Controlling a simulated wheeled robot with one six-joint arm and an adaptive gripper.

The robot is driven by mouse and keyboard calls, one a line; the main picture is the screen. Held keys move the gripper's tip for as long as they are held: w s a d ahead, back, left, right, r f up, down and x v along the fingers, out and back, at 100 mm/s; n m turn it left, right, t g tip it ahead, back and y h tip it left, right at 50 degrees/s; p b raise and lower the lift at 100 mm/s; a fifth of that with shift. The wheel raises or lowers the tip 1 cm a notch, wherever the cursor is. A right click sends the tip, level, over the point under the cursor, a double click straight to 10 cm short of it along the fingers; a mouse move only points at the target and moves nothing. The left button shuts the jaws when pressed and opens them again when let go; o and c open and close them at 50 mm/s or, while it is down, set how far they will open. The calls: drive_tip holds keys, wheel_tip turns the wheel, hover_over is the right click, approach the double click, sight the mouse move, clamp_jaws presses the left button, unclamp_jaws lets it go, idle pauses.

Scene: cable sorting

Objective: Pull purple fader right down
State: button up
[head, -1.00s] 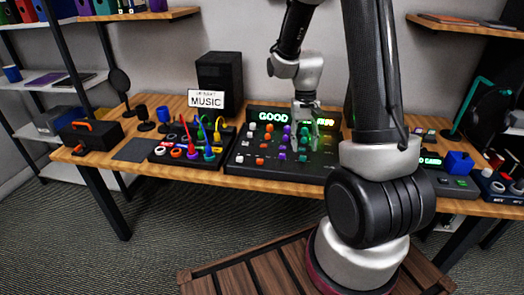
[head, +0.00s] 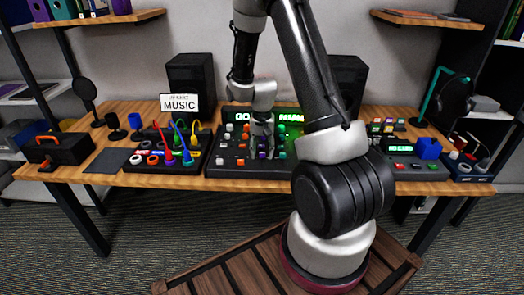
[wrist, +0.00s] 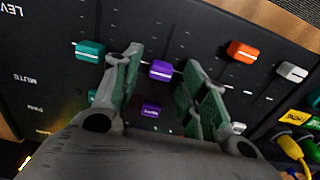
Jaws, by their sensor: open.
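The purple fader (wrist: 161,70) is a purple cap with a white line on the black mixer panel (wrist: 195,30). In the wrist view it sits between the two fingertips of my open gripper (wrist: 164,61), with visible room on both sides. A smaller purple button (wrist: 151,111) lies in the same column, nearer my palm. In the head view my gripper (head: 262,143) points down over the mixer (head: 213,171), and its fingers partly hide the controls there.
A teal fader (wrist: 90,51) is just beyond the left finger. An orange fader (wrist: 243,51) and a white fader (wrist: 291,72) stand to the right. A yellow cable plug (wrist: 292,143) is at the lower right. Colored cables (head: 183,140) stand left of the mixer.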

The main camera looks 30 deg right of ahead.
sight(262, 164)
drive_tip(key=shift+f, duration=0.1)
clamp_jaws()
drive_tip(key=s+a, duration=0.2)
drive_tip(key=s, duration=0.1)
drive_tip(key=shift+s+a, duration=0.2)
drive_tip(key=shift+s, duration=0.1)
unclamp_jaws()
wheel_tip(262, 164, up, 12)
idle(0.6)
idle(0.4)
